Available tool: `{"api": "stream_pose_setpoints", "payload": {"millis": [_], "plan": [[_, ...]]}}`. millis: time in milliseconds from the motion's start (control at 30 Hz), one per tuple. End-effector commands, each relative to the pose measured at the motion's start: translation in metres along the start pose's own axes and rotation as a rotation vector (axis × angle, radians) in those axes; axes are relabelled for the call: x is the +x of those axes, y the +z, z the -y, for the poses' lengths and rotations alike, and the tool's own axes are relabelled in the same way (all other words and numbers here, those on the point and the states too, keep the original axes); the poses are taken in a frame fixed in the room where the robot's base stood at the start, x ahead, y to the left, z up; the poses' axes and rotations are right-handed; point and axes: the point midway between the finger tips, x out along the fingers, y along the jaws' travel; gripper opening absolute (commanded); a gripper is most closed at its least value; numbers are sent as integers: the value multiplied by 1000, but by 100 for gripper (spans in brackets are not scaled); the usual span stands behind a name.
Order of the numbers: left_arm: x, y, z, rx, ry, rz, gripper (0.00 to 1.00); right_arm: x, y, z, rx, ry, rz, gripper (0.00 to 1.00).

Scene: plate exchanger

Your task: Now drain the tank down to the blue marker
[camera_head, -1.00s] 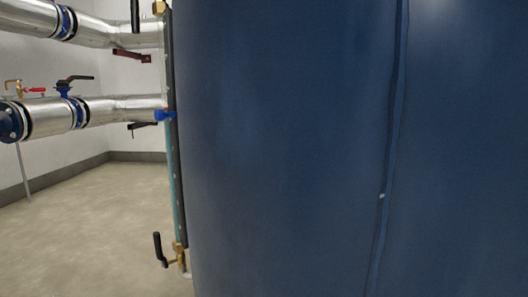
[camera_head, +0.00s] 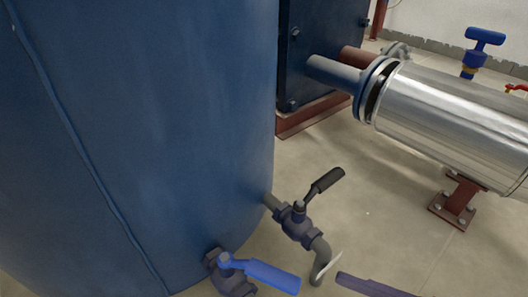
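The large blue tank (camera_head: 140,130) fills the left of the head view. Low on its right side, a drain valve (camera_head: 298,222) with a black lever (camera_head: 325,182) leads to a downturned pipe (camera_head: 321,262). The black lever slants up and to the right. A second valve (camera_head: 228,274) with a bright blue lever (camera_head: 270,276) sits lower on the tank, near the bottom edge. The sight glass and the blue marker are out of view now, so the level cannot be seen. Neither of my grippers is in view.
A silver-clad pipe (camera_head: 455,125) with a blue-handled valve (camera_head: 476,55) runs along the right on a red-brown support (camera_head: 459,200). A dark blue unit (camera_head: 318,50) stands behind. A dark purple bar (camera_head: 375,286), unclear what, enters at the bottom. Floor between is clear.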

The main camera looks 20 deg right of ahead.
Motion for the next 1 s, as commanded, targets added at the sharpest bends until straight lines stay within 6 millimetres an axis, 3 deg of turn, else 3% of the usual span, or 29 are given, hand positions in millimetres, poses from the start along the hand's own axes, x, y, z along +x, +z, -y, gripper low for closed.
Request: {"api": "stream_pose_setpoints", "payload": {"millis": [300,500,867,1000], "plan": [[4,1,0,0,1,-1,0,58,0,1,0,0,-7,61],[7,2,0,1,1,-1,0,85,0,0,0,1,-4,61],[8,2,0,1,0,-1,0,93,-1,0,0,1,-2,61],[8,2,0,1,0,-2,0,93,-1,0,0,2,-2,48]]}}
